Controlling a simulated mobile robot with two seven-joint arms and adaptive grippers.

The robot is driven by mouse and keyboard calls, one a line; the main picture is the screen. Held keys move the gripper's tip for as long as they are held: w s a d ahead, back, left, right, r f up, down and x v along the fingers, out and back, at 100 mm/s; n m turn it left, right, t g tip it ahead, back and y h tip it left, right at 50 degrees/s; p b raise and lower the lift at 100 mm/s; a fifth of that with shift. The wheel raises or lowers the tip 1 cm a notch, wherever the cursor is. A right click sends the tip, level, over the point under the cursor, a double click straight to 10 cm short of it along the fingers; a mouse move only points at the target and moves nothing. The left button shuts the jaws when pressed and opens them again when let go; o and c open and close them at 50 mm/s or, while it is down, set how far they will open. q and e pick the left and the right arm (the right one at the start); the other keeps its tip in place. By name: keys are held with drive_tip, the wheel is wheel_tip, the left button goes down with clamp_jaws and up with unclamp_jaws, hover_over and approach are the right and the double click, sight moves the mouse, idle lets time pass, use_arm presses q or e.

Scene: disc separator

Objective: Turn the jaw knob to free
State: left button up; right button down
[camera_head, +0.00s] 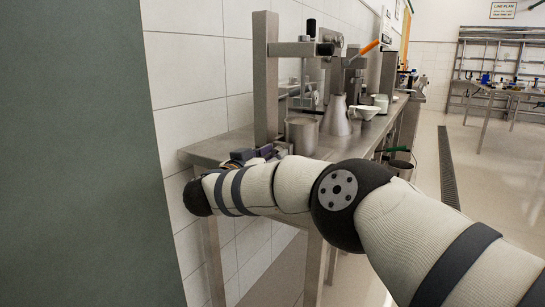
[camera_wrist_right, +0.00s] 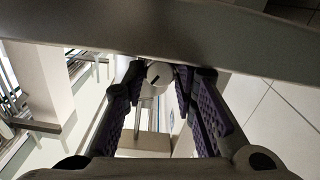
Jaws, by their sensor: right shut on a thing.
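My right gripper (camera_head: 256,153) is low at the near end of the steel bench, by the foot of a tall steel post. In the head view my forearm hides part of this spot, and I cannot make out the knob there. In the right wrist view the two purple-padded fingers of the right gripper (camera_wrist_right: 160,76) are closed around the jaw knob (camera_wrist_right: 158,72), a pale round piece with a dark mark. A steel edge crosses just above it. Which setting the mark points to cannot be told. My left gripper is not in view.
The tall steel post (camera_head: 265,80) and a clamp arm (camera_head: 300,49) rise from the bench (camera_head: 215,150). A steel pot (camera_head: 302,135), a conical vessel (camera_head: 337,118) and a white funnel (camera_head: 364,112) stand behind. A tiled wall is close on the left. Open floor lies to the right.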

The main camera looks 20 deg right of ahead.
drive_tip(key=shift+f+m, duration=0.1)
drive_tip(key=shift+m, duration=3.2)
drive_tip(key=c, duration=1.6)
unclamp_jaws()
drive_tip(key=shift+a, duration=0.1)
drive_tip(key=v, duration=1.2)
drive_tip(key=shift+s, duration=0.1)
